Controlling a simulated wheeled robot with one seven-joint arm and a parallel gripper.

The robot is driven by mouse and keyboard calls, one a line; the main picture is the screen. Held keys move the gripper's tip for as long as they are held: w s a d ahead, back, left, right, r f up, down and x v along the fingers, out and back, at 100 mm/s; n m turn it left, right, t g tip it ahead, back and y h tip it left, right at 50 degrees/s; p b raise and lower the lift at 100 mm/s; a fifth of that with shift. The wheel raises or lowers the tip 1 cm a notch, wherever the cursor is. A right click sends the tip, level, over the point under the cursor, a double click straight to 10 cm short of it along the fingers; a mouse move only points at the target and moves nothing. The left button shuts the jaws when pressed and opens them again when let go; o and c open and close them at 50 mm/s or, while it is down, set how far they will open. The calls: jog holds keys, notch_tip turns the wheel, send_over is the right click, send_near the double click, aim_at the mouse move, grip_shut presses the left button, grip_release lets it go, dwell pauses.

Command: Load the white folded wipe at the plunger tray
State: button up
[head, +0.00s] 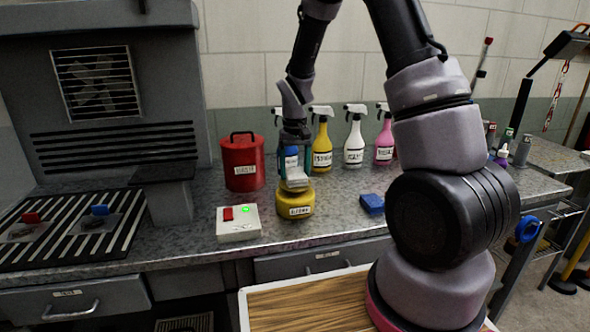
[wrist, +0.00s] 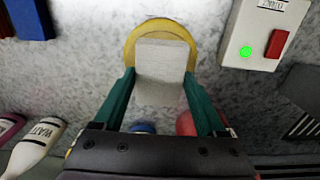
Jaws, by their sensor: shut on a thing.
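My gripper (head: 293,165) points down over the yellow plunger can (head: 291,205) on the metal bench. It is shut on the white folded wipe (head: 297,180), which also shows between the two green fingers in the wrist view (wrist: 163,62). The wipe is at the top of the yellow can; whether it touches the tray on top I cannot tell. In the wrist view the yellow round rim (wrist: 133,42) shows behind and around the far part of the wipe. The wipe and fingers hide the tray's middle.
A white switch box (head: 238,224) with a red switch and a lit green light stands left of the can. A red waste can (head: 243,162) is behind left. Several spray bottles (head: 354,140) line the back. A blue block (head: 371,204) lies to the right.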

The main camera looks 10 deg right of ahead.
aim_at(295, 173)
jog(key=shift+f, duration=0.7)
dwell(0.5)
jog(key=shift+r, duration=0.1)
dwell(0.4)
jog(key=shift+r, duration=3.45)
